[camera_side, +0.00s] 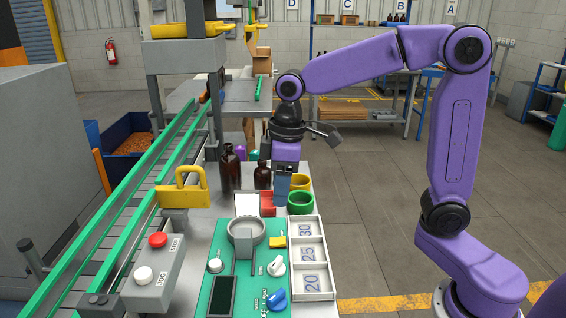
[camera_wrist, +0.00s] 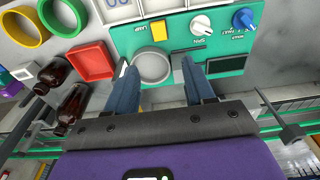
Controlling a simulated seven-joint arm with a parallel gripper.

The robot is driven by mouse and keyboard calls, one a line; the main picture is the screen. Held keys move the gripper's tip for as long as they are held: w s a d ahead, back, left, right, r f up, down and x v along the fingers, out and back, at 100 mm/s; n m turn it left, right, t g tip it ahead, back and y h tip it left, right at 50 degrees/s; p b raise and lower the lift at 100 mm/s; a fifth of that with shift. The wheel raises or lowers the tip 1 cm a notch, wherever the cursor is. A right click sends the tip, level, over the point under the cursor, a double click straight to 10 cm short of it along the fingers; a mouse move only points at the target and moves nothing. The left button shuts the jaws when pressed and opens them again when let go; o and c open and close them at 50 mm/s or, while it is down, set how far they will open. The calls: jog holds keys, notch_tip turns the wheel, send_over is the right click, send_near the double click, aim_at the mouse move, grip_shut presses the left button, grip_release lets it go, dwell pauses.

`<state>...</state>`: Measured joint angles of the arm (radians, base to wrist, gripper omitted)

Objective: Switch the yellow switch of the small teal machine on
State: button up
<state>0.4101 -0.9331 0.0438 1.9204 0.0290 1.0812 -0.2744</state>
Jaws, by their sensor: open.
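The small teal machine (camera_side: 222,262) lies on the grey bench and carries a round grey dish, a white knob, a blue knob and a dark display. Its yellow switch (camera_side: 278,242) is a small block on the right side of the panel; whether it is on or off I cannot tell. In the wrist view the yellow switch (camera_wrist: 158,31) is at the top centre, beyond the dish (camera_wrist: 152,67). My gripper (camera_side: 281,200) points down above the bench, behind the switch and apart from it. In the wrist view my gripper (camera_wrist: 159,68) has its two fingers spread with nothing between them.
Brown bottles (camera_side: 231,168), a red tray (camera_side: 267,203) and a green ring (camera_side: 300,202) sit near my gripper. A white numbered tray (camera_side: 312,258) borders the panel's right.

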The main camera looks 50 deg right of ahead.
jog(key=r, duration=0.5)
jog(key=shift+s+d, duration=0.15)
jog(key=shift+s, duration=0.05)
jog(key=s+d+f+n, duration=0.1)
jog(key=s+f, duration=0.4)
jog(key=s, duration=0.6)
jog(key=s+d+f+n, duration=0.2)
jog(key=s+d+f, duration=0.2)
jog(key=s, duration=0.7)
notch_tip(320, 180, down, 2)
jog(key=shift+s+d+f+n+g, duration=0.15)
jog(key=shift+s+n+g, duration=0.15)
jog(key=shift+s, duration=0.1)
